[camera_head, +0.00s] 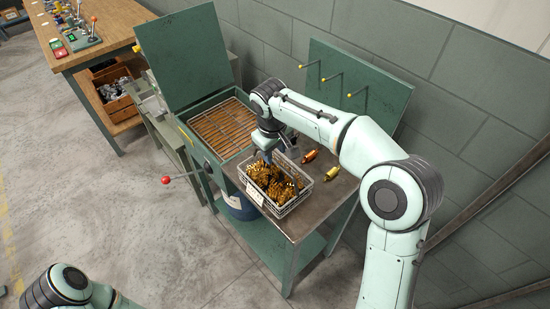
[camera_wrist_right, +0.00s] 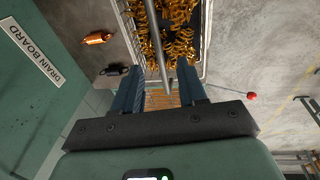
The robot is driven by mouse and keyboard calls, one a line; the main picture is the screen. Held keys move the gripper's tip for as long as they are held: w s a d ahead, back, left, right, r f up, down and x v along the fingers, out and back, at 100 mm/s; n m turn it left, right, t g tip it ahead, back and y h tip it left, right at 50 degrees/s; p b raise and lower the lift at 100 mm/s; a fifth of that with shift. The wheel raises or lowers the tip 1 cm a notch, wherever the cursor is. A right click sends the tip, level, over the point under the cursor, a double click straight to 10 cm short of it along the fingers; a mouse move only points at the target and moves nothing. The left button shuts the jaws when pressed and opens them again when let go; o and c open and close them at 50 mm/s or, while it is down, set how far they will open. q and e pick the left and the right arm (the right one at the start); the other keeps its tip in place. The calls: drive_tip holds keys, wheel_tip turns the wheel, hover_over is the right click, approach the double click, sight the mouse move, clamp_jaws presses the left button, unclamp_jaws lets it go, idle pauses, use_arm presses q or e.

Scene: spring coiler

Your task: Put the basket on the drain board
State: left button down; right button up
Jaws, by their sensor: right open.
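The wire basket (camera_head: 294,205), filled with golden coiled springs, appears to sit on the brown metal top (camera_head: 322,198) at the right of the green washer. A green panel (camera_wrist_right: 40,85) behind that top carries a DRAIN BOARD label in the right wrist view. My right gripper (camera_head: 266,151) is open at the basket's far-left end. In the wrist view, its two blue fingers (camera_wrist_right: 160,88) stand apart, with a grey bar between them that looks like part of the basket (camera_wrist_right: 205,48). I cannot tell whether they touch it. My left gripper is out of view.
The washer's open basin shows a slatted rack (camera_head: 222,127), with its lid (camera_head: 185,48) raised. A red-knobbed lever (camera_head: 166,180) sticks out left. Orange and yellow small parts (camera_head: 310,156) lie behind the basket. A pegged panel (camera_head: 385,75) rises at the back. A workbench (camera_head: 100,20) stands far left.

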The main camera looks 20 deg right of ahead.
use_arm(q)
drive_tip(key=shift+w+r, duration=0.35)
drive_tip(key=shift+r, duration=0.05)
use_arm(e)
drive_tip(key=r, duration=0.4)
drive_tip(key=shift+s+a, duration=0.2)
drive_tip(key=shift+s, duration=0.05)
